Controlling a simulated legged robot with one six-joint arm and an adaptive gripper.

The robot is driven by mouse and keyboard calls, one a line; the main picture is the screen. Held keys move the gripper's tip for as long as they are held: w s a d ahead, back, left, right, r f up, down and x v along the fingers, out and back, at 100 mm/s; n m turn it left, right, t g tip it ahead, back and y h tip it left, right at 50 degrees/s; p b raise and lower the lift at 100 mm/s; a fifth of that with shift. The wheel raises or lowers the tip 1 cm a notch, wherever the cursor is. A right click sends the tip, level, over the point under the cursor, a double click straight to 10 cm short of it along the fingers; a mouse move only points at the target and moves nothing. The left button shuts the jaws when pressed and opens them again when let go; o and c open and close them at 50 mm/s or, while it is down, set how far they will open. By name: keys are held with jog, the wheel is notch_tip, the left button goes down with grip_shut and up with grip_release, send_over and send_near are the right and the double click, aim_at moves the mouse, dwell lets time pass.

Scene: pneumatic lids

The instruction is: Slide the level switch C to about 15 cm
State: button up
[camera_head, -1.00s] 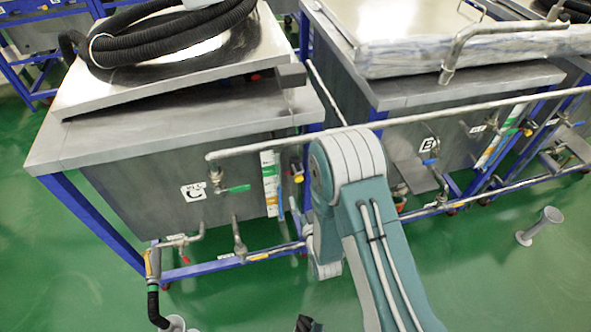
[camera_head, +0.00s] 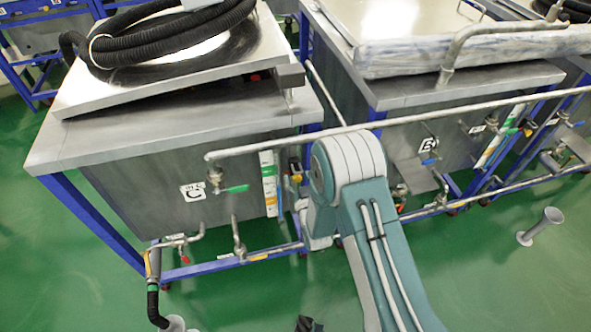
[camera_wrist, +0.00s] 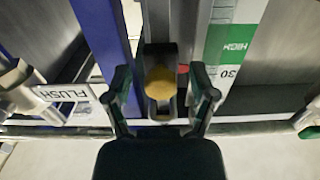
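The level switch on tank C is a small dark block with a round yellow knob (camera_wrist: 161,82), in the middle of the wrist view on a narrow upright rail. In the head view the switch (camera_head: 296,168) is small, right of the white and green level scale on tank C (camera_head: 140,185). The gripper is hidden in the head view.
A blue post (camera_wrist: 105,45) stands close left of the switch. A pipe with a "FLUSH" tag (camera_wrist: 70,98) is farther left. A long grey pipe (camera_head: 270,144) crosses in front of the tanks. Tank B (camera_head: 440,145) stands to the right. Green floor in front is mostly open.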

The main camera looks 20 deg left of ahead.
grip_shut()
jog(key=shift+f, duration=2.55)
notch_tip(320, 180, down, 6)
jog(key=shift+f, duration=0.25)
dwell(1.6)
jog(key=shift+o, duration=0.3)
grip_release()
jog(key=shift+a, duration=0.1)
jog(key=v, duration=0.6)
